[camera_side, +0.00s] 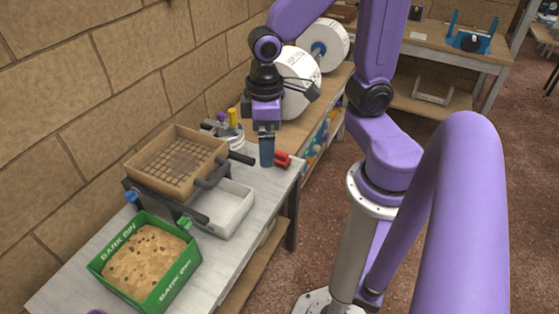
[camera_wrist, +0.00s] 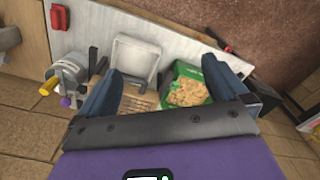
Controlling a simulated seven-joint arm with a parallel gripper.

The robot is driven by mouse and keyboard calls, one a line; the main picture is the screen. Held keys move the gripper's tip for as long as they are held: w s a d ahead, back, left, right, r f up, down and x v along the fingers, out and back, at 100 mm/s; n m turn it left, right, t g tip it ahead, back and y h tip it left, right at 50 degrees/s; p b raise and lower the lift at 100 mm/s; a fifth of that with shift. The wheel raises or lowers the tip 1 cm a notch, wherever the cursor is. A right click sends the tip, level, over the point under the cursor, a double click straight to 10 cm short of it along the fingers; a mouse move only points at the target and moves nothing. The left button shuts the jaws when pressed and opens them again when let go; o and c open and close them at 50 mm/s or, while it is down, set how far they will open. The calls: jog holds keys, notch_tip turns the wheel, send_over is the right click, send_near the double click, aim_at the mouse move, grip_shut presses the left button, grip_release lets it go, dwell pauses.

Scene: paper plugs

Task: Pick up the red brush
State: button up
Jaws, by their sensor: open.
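A small red object (camera_side: 283,159), which I take for the red brush, lies on the grey table near its far right corner. It also shows in the wrist view (camera_wrist: 60,17) at the top left; its bristles cannot be made out. My gripper (camera_side: 266,162) points down above the table, just left of the red object in the side view, where a dark finger may hide part of it. In the wrist view my gripper (camera_wrist: 162,68) has its two blue-grey fingers wide apart with nothing held between them. The red object lies outside the fingers there.
A wooden sieve box (camera_side: 160,186), a white tray (camera_side: 228,208) and a green bin (camera_side: 185,272) of tan material crowd the table. Large white rolls (camera_side: 331,42) stand on the farther bench. A brick wall borders the left.

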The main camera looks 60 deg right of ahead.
jog(key=w+d+f+m, duration=0.4)
jog(key=w+d+m, duration=0.25)
jog(key=w, duration=0.35)
jog(key=m, duration=1.8)
send_over(279, 152)
notch_tip(279, 152, down, 16)
notch_tip(279, 152, down, 17)
jog(key=shift+s+f, duration=0.1)
jog(key=shift+s, duration=0.05)
jog(key=c, duration=0.8)
